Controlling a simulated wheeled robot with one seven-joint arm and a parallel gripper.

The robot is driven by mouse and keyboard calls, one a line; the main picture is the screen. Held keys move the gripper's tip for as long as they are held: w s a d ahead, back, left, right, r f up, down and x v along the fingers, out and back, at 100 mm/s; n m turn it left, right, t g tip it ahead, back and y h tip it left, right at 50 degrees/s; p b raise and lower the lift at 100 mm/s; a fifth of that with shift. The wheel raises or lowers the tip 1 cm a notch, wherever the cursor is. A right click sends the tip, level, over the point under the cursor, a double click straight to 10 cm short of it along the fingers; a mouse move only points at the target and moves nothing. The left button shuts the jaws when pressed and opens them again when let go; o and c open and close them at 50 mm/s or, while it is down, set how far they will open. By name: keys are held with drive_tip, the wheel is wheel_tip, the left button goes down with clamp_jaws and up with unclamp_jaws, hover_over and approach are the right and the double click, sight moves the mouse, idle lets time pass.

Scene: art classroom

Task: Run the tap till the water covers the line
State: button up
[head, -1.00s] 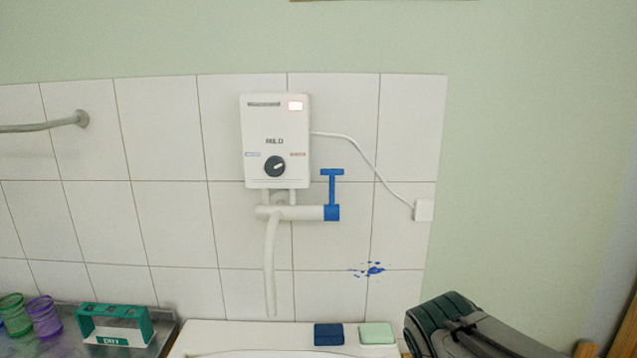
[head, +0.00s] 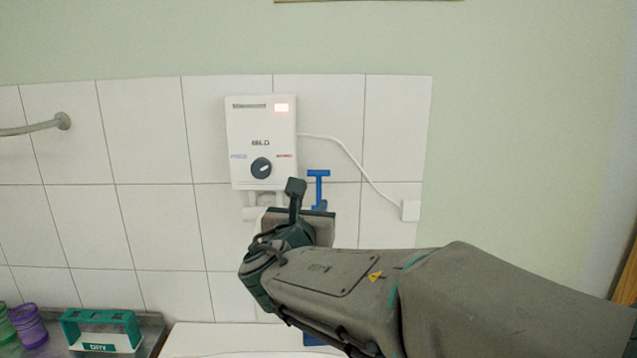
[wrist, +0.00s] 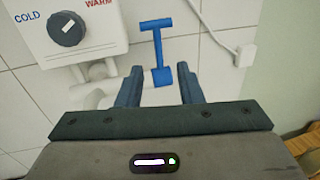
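The tap has a blue T-shaped lever (head: 318,184) standing upright at the right end of a white pipe (head: 252,213), under a white water heater (head: 262,143) on the tiled wall. In the wrist view the blue lever (wrist: 157,50) stands ahead, between and beyond my two fingers. My gripper (wrist: 158,88) is open and empty, its fingers apart on either side of the lever's lower end. In the head view my arm hides the spout and most of the lower pipe. The basin (head: 235,338) shows only its back rim. No water or line is visible.
A white cable runs from the heater to a wall socket (head: 410,210) right of the lever. A teal caddy (head: 101,330) and a purple cup (head: 28,325) stand on the counter at lower left. A grey rail (head: 40,127) is on the left wall.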

sight(318, 186)
drive_tip(key=w+p, duration=0.1)
drive_tip(key=w, duration=0.3)
drive_tip(key=w+d, duration=0.1)
drive_tip(key=w, duration=0.4)
drive_tip(key=w+d+p, duration=0.1)
drive_tip(key=w, duration=0.3)
drive_tip(key=shift+w+d+r+p, duration=0.1)
drive_tip(key=shift+w+d+p, duration=0.1)
drive_tip(key=shift+w+p, duration=0.1)
clamp_jaws()
